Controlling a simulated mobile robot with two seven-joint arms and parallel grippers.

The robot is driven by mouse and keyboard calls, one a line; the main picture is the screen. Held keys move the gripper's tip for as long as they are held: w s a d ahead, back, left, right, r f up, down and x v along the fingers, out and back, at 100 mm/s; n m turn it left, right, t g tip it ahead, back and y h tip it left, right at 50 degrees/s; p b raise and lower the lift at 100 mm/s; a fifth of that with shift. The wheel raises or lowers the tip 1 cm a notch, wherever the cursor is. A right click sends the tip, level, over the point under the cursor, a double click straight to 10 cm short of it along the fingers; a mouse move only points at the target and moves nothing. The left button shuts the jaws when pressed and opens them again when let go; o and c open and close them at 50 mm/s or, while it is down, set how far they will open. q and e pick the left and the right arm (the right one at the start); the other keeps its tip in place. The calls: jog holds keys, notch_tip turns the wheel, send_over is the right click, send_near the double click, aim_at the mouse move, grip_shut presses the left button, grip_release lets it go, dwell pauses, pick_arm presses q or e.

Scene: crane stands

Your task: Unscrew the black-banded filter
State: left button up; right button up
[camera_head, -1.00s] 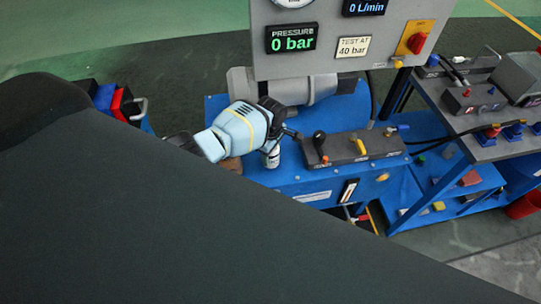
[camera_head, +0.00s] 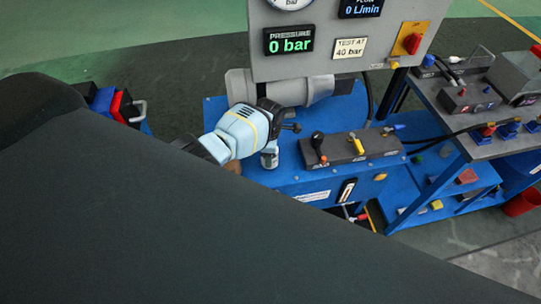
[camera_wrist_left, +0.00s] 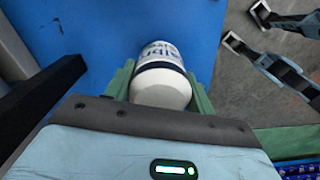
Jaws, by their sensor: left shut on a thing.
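The filter (camera_wrist_left: 160,82) is a white rounded can with a dark band and blue lettering, seen in the left wrist view. The green fingers of my left gripper (camera_wrist_left: 160,92) are shut on it, one on each side. My left fingers are hidden in that view. I cannot tell how far the filter's thread is engaged.
A grey valve block (camera_head: 352,148) with black and yellow levers lies right of the filter. The gauge panel (camera_head: 335,30) stands behind, its pressure reading 0 bar. A second bench (camera_head: 485,150) stands at right. A crate with a red part (camera_head: 118,105) is at left.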

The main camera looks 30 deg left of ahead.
pick_arm(q)
jog(key=n, duration=0.5)
jog(key=shift+w+a+r, duration=0.1)
jog(key=shift+w+r, duration=0.05)
jog(key=shift+r, duration=0.05)
jog(key=n, duration=0.5)
jog(key=o, duration=1.1)
jog(key=shift+f, duration=0.15)
jog(key=shift+c, duration=0.7)
